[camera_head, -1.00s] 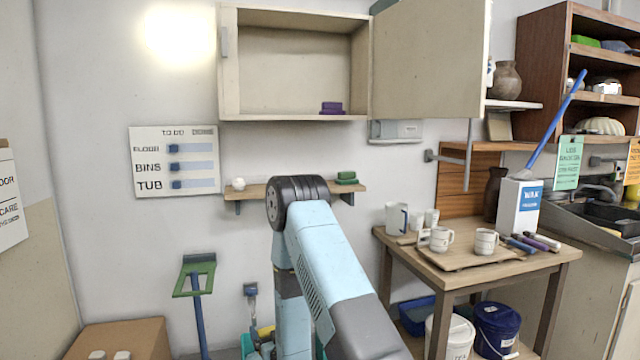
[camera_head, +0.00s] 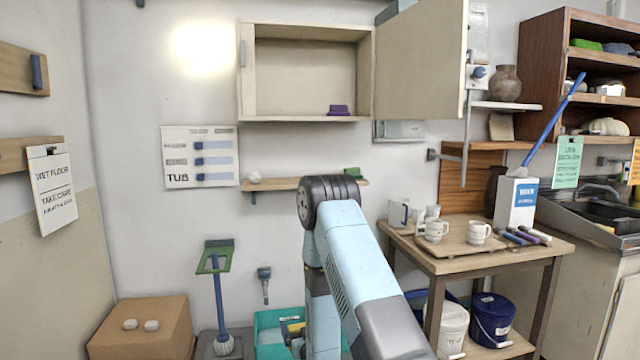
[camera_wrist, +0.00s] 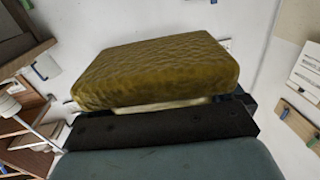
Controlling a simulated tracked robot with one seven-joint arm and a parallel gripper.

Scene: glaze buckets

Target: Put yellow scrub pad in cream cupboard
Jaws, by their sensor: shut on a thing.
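The yellow scrub pad (camera_wrist: 155,70) fills the middle of the wrist view, a thick mustard-yellow block with a ribbed surface. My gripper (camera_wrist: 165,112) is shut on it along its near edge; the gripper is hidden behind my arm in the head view. The cream cupboard (camera_head: 247,75) is on the wall at the top middle of the head view. Its door (camera_head: 420,65) is swung open to the right. A purple block (camera_head: 338,110) sits inside at the right of the cupboard floor; the rest of the floor looks bare.
A narrow shelf (camera_head: 285,184) below the cupboard holds a green pad (camera_head: 352,173) and a pale ball. A teal crate (camera_head: 268,335) stands on the floor by my arm. A wooden table (camera_head: 470,262) with mugs is at the right, a cardboard box (camera_head: 145,330) at the left.

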